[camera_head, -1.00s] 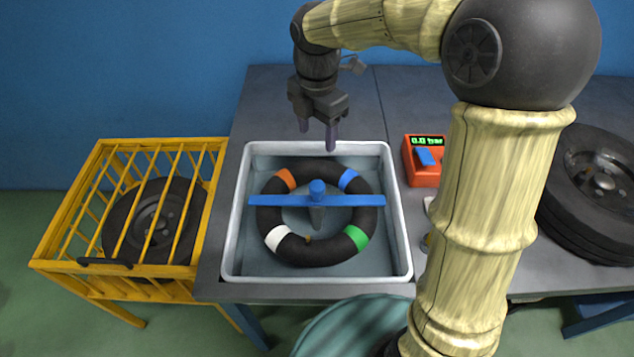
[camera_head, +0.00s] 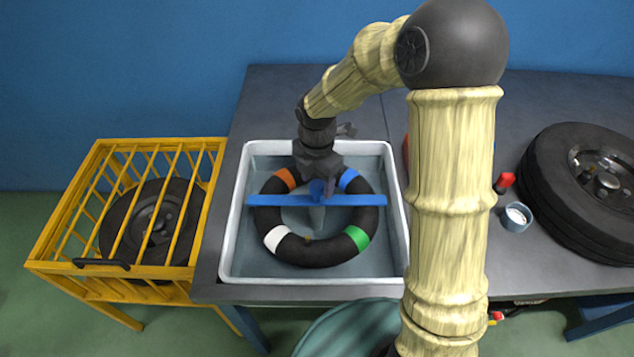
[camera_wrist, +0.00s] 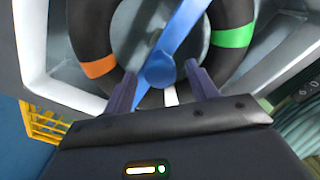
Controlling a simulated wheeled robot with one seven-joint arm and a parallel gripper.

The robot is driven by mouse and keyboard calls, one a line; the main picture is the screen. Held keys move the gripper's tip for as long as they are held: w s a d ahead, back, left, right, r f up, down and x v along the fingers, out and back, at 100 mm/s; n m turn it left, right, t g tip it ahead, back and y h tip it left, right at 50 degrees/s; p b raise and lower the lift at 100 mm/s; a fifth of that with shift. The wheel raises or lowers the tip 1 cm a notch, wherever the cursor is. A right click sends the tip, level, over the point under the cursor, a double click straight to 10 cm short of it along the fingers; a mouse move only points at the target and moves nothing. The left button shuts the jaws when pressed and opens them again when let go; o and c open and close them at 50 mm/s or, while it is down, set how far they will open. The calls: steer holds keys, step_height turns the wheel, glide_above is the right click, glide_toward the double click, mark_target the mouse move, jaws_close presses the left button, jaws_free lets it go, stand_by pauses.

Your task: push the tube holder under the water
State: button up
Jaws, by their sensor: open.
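The tube holder (camera_head: 350,200) is a blue bar lying across the black inner tube (camera_head: 290,245) in a white-rimmed tub (camera_head: 233,230). The tube has orange, blue, green and white bands. My gripper (camera_head: 321,184) is low over the middle of the bar, at its blue knob. In the wrist view, the open fingers (camera_wrist: 160,74) stand on either side of the round knob, with gaps visible. The bar (camera_wrist: 185,20) also shows there. The gripper partly hides the knob in the head view. I cannot tell how deep the tube sits in the water.
A yellow cage (camera_head: 60,230) with a wheel inside stands left of the tub. A large tyre (camera_head: 560,190) and a small cup (camera_head: 516,217) are on the table at right. A teal round container (camera_head: 340,330) is in front. My arm hides part of the table.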

mark_target(317, 203)
steer(key=shift+f, duration=0.45)
jaws_close()
step_height(317, 203, down, 8)
steer(key=b, duration=0.3)
steer(key=shift+f, duration=0.15)
steer(key=shift+s, duration=0.15)
steer(key=shift+f, duration=0.1)
jaws_free()
steer(key=shift+f, duration=0.1)
